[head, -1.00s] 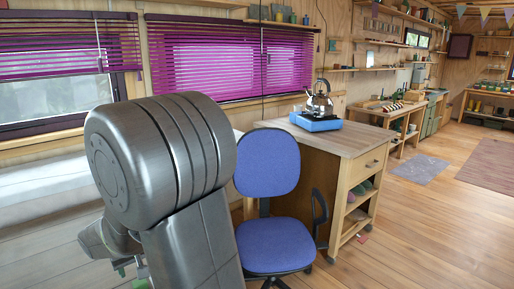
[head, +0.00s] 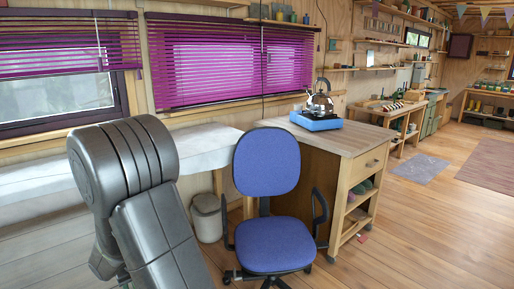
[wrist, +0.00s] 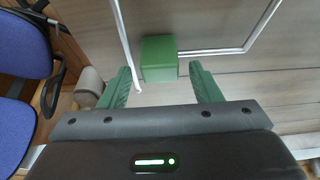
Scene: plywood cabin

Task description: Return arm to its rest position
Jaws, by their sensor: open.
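My gripper (wrist: 160,69) shows in the wrist view with its two green fingers spread wide apart. A green boxy thing (wrist: 159,57) shows in the gap just past the fingertips. No finger visibly grips it, and I cannot tell how far off it is. In the head view my grey arm is folded at the lower left, and its links hide the gripper.
A blue office chair (head: 268,165) stands right of my arm, before a wooden cabinet (head: 345,140) bearing a kettle (head: 320,98) on a blue base. A pale bin (head: 207,217) stands under the white bench (head: 200,140). Open floor (head: 430,230) lies right.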

